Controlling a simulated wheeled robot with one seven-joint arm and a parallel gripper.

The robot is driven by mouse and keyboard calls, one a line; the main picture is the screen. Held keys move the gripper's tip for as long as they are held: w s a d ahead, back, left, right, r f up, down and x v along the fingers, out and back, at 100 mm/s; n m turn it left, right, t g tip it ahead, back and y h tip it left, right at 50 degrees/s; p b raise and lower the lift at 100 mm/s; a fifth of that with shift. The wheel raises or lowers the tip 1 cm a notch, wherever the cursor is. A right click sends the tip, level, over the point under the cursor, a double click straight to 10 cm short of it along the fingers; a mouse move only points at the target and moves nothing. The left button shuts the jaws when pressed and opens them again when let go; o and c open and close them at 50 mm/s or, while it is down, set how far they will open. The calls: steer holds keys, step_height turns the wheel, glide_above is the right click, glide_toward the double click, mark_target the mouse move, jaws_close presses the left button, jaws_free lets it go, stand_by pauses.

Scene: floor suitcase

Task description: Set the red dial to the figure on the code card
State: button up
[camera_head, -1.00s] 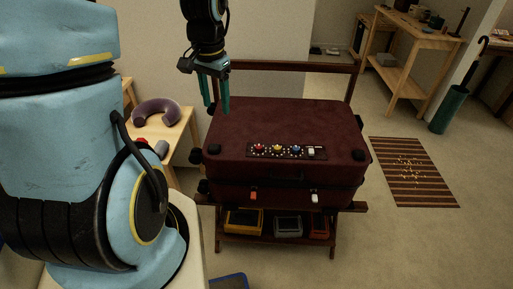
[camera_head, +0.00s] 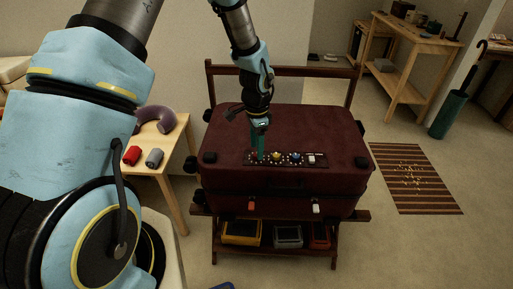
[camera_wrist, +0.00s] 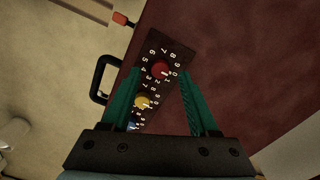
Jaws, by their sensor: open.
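The red dial (camera_wrist: 160,69) is on a dark panel (camera_wrist: 178,50) ringed with white figures; its exact setting is too small to tell. My gripper (camera_wrist: 160,73) is open, with one green finger on each side of the dial in the wrist view. In the head view my gripper (camera_head: 258,150) points down over the panel's left end and hides the red dial. I cannot tell whether the fingers touch the dial. A yellow dial (camera_wrist: 142,102) and a blue dial (camera_head: 295,157) sit beside it. I cannot make out a code card.
The panel lies on a closed maroon suitcase (camera_head: 325,128) on a wooden rack (camera_head: 212,235). Its handle (camera_wrist: 97,80) and latches are at the front. A side table (camera_head: 172,165) with a red and a grey object stands left. A striped mat (camera_head: 420,195) lies right.

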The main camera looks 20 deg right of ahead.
steer(key=shift+f, duration=0.95)
steer(key=shift+c, duration=0.2)
jaws_close()
